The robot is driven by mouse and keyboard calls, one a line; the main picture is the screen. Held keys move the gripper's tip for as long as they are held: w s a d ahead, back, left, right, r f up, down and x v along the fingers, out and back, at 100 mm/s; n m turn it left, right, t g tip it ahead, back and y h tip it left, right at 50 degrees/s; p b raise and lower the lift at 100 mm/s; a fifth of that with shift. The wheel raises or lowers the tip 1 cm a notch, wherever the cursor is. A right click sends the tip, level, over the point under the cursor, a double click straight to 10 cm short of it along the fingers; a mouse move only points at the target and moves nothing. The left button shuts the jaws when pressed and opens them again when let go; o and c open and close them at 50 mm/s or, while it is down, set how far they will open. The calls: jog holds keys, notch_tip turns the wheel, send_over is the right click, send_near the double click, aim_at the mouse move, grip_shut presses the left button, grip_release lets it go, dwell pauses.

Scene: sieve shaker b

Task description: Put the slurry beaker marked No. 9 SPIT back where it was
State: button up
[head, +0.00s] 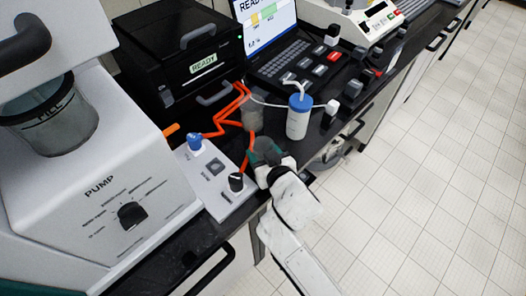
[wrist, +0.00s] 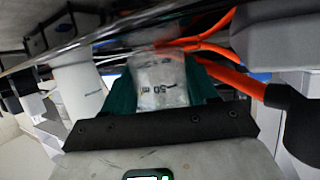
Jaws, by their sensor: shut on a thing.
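My gripper (head: 258,146) reaches over the front edge of the black bench (head: 335,148). Its dark green fingers are shut on a small translucent grey beaker (head: 252,114). In the wrist view the beaker (wrist: 160,78) sits between the two fingers and shows graduation print that looks like "50 m". I cannot read a No. 9 SPIT mark on it. Its base is partly hidden by my gripper, so I cannot tell if it touches the bench.
Orange tubing (head: 218,124) runs close on the left of the beaker. A white wash bottle (head: 299,118) stands close on its right. The white pump (head: 128,190) and a panel with knobs (head: 215,168) are left. A black READY unit (head: 178,55) and a laptop (head: 290,72) stand behind.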

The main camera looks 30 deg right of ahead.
jog(key=shift+f, duration=0.2)
jog(key=o, duration=1)
jog(key=shift+r, duration=0.1)
jog(key=shift+o, duration=0.2)
jog(key=shift+r, duration=0.1)
jog(key=b+v, duration=0.1)
jog(key=v, duration=1.1)
jog(key=s+d+f+g, duration=0.4)
jog(key=s+f+g, duration=0.2)
jog(key=s, duration=0.3)
jog(key=s+d+f+g, duration=0.4)
jog(key=s+f+g, duration=0.2)
jog(key=s, duration=0.3)
jog(key=shift+s+d+f+y, duration=0.3)
jog(key=shift+f+y, duration=0.1)
